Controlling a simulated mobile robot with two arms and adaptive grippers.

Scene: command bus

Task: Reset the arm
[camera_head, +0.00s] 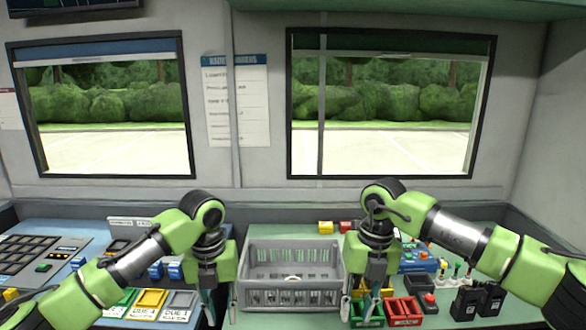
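My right gripper (366,300) points down at the right side of the basket, over the small colored trays. Its fingers are apart and no held object shows between them. Both green arms reach in from the lower corners and bend down at the wrist. The fingertips of both grippers lie near the lower part of the picture.
A grey slatted basket (291,299) stands between my grippers on the green counter. Left are a keypad panel (28,258) and colored trays (150,301). Windows and a wall stand behind.

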